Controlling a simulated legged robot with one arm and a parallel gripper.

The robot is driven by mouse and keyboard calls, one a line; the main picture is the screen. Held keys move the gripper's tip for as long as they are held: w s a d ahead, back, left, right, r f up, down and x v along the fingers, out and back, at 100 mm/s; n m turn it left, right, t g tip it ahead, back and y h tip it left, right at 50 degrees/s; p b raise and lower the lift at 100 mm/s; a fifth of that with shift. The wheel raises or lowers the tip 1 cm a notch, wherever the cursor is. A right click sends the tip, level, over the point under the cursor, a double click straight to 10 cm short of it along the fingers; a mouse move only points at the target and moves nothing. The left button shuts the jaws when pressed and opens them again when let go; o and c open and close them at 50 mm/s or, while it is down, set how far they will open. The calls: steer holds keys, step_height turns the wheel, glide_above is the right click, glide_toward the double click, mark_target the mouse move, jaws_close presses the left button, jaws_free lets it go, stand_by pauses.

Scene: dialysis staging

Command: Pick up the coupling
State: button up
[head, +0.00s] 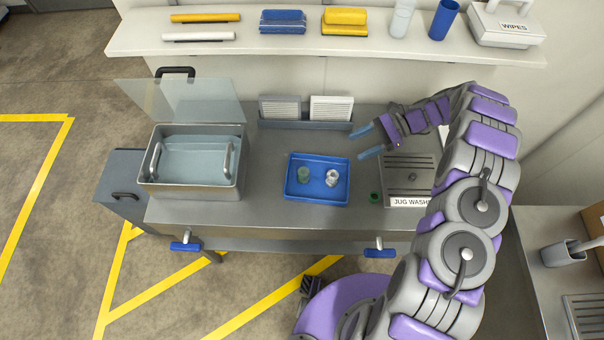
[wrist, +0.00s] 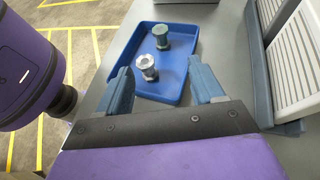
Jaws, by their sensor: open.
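Two small spool-shaped fittings stand upright in a blue tray (head: 318,194) on the metal table. One is a silvery fitting (head: 332,178), on the right in the head view; the other is a grey-green fitting (head: 304,175) on the left. I cannot tell from looks which is the coupling. In the wrist view, the silvery fitting (wrist: 148,66) is nearer and the grey-green fitting (wrist: 160,37) farther. My gripper (head: 359,142) is open and empty, with blue fingers, up and right of the tray. Both fittings appear beyond the fingers in the wrist view (wrist: 163,80).
A small green cup-like thing (head: 374,198) stands right of the tray, beside the jug washer plate (head: 408,182). An open metal bin (head: 190,190) with a raised clear lid stands left. A grey rack with white panels (head: 304,124) is behind the tray. A shelf (head: 330,43) runs along the back.

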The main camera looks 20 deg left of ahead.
steer(key=shift+s+a+f+b, duration=0.5)
steer(key=shift+s+a+f, duration=0.6)
steer(key=shift+f, duration=0.15)
steer(key=b, duration=0.1)
glide_toward(307, 170)
steer(key=x, duration=0.3)
steer(key=shift+s+a+f, duration=0.1)
steer(key=shift+a+f, duration=0.1)
steer(key=shift+s+a+f+b, duration=0.2)
steer(key=shift+s+b, duration=0.1)
steer(key=shift+b, duration=0.1)
steer(key=b+x, duration=0.1)
steer(key=x, duration=0.2)
steer(key=shift+s, duration=0.1)
steer(key=shift+s+a+f, duration=0.1)
steer(key=shift+a+f, duration=0.05)
steer(key=shift+a, duration=0.55)
steer(key=shift+d, duration=0.5)
steer(key=c, duration=0.6)
steer(key=shift+a, duration=0.35)
steer(key=c, duration=0.5)
